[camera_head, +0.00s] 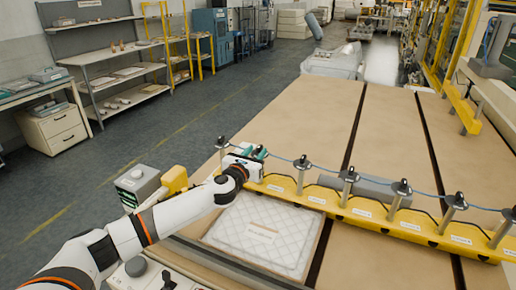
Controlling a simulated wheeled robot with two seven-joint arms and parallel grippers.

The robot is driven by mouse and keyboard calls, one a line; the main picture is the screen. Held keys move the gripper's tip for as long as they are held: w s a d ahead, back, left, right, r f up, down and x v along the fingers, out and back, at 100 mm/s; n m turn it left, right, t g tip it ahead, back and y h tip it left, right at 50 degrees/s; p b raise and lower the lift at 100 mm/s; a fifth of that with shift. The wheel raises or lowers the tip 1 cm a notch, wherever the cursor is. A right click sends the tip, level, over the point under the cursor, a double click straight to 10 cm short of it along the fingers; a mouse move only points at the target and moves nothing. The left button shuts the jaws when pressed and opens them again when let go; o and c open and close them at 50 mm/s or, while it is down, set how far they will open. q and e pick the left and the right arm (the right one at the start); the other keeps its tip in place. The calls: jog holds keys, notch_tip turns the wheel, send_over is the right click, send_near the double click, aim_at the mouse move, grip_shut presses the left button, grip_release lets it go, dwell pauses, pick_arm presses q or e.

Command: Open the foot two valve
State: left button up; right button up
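Several grey valve posts with dark tops stand in a row on a yellow bar (330,204), linked by a thin blue line. The posts include one at the left end (222,150), one right of my gripper (302,172), and others farther right (348,183), (400,192). The labels on the bar are too small to read, so I cannot tell which is the foot two valve. My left gripper (254,154) is at the left part of the bar, between the first two visible posts. Its fingers are small and partly hidden by its own body; contact is unclear. My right gripper is out of view.
A white quilted pad (262,238) lies in a recess before the bar. A grey control box (137,184) and yellow part (174,180) are left of my arm. A long grey block (372,188) lies behind the bar. Wide brown panels (300,112) extend beyond, mostly clear.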

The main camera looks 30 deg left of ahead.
pick_arm(q)
jog(key=shift+w+r, duration=0.1)
jog(key=shift+w, duration=0.85)
grip_shut()
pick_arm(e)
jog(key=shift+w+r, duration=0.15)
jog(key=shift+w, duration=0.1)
